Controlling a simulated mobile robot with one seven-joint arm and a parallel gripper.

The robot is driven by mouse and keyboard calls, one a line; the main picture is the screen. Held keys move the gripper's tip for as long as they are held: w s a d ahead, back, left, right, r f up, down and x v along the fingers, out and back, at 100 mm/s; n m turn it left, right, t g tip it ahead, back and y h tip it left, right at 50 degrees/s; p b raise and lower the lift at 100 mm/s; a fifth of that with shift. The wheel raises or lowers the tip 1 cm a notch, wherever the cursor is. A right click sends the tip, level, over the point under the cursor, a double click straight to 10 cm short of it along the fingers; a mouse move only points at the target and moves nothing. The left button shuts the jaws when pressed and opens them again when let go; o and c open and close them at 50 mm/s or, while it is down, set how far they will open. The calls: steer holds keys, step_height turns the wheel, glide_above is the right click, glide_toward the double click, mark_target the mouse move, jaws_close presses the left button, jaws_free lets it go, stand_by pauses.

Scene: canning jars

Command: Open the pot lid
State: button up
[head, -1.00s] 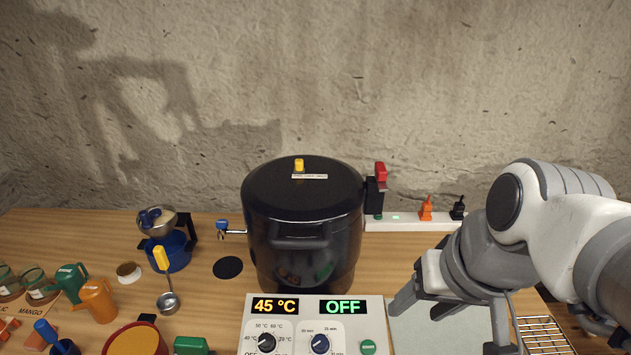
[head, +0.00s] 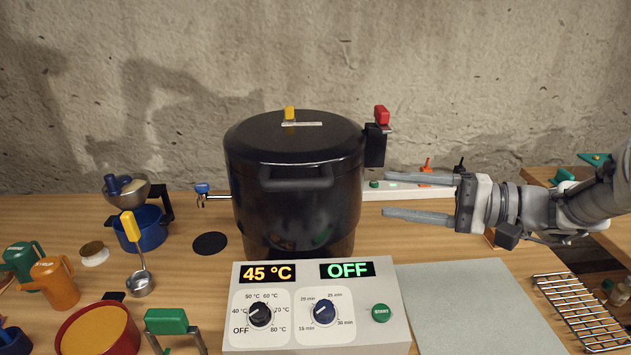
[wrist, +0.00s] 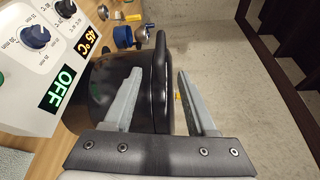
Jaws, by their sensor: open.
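A large black pot (head: 293,200) stands on the wooden table behind the control box, its black lid (head: 290,132) closed on top. The lid has a yellow knob (head: 289,113) and a white label. A black latch-like piece with a red handle (head: 382,116) sits at the pot's right side, by the rim. My gripper (head: 386,194) is open and empty, just right of the pot, with its fingers pointing left at it. In the wrist view the pot's side and lid edge (wrist: 161,75) show between and beyond my two open fingers (wrist: 158,88). I cannot tell whether they touch it.
The control box (head: 315,305) in front reads 45 °C and OFF. A power strip (head: 410,190) lies behind my gripper. A grey mat (head: 480,305) and wire rack (head: 582,312) are at the right.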

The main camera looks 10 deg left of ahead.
mark_target(312, 186)
steer(key=a, duration=0.5)
steer(key=w+a+f, duration=0.1)
steer(key=a, duration=0.5)
steer(key=w+a+b, duration=0.1)
steer(key=a, duration=0.5)
steer(key=shift+w+f, duration=0.15)
steer(key=shift+w, duration=0.1)
jaws_close()
stand_by(0.6)
